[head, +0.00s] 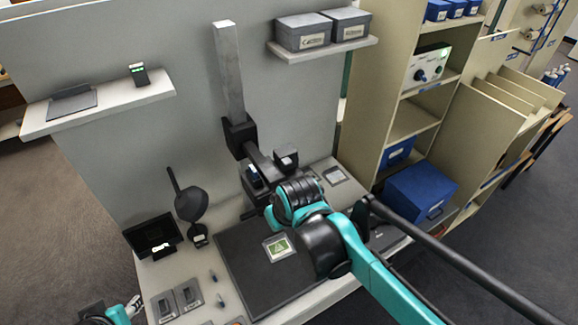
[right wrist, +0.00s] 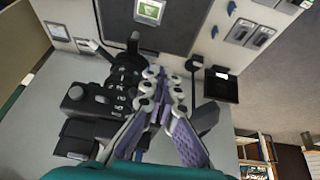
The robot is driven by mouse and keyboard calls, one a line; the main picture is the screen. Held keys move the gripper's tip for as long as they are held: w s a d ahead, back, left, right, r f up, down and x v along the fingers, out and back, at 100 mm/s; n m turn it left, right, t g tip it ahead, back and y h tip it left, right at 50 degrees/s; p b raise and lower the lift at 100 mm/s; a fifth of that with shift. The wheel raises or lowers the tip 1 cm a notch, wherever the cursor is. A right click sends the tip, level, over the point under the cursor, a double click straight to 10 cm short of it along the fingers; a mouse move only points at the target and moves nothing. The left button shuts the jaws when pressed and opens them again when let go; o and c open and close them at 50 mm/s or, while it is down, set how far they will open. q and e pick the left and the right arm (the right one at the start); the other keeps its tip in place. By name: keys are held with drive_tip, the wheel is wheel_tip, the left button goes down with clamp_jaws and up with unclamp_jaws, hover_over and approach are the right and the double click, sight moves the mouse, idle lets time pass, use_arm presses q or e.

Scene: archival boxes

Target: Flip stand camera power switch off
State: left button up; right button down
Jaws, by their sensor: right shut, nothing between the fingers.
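The copy stand's grey column (head: 229,75) rises at the back of the bench, with a black carriage at its lower end. The black stand camera (head: 285,158) is partly hidden behind my right wrist in the head view. In the right wrist view the camera (right wrist: 75,110) shows dials and small buttons beside the fingers. My right gripper (right wrist: 162,82) is shut and empty, its fingertips close beside the camera; contact cannot be told. I cannot make out the power switch. My left gripper (head: 122,308) is only partly in view at the bottom left.
A dark baseboard (head: 240,250) holds a card with a green picture (head: 279,246). A small black screen (head: 152,236), a round black lamp (head: 192,204) and grey switch plates (head: 178,300) stand left of it. Shelves with blue boxes (head: 420,192) are at right.

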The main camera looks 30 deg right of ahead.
drive_tip(key=w+d+r+g+p, duration=0.1)
drive_tip(key=w+d+r+p, duration=0.1)
drive_tip(key=r+p, duration=0.4)
drive_tip(key=w+d+r+g+p, duration=0.2)
drive_tip(key=d+r+p, duration=0.3)
drive_tip(key=p, duration=0.6)
wheel_tip(320, 180, up, 2)
drive_tip(key=shift+w+d+r+p, duration=0.15)
drive_tip(key=shift+w+r+p, duration=0.2)
drive_tip(key=shift+w, duration=0.45)
drive_tip(key=shift+f, duration=0.15)
drive_tip(key=f, duration=0.3)
drive_tip(key=w+f+b, duration=0.1)
drive_tip(key=f, duration=0.5)
drive_tip(key=shift+w+f, duration=0.2)
drive_tip(key=shift+f, duration=0.2)
drive_tip(key=shift+s, duration=0.1)
drive_tip(key=shift+s+f+b, duration=0.1)
drive_tip(key=shift+b, duration=0.45)
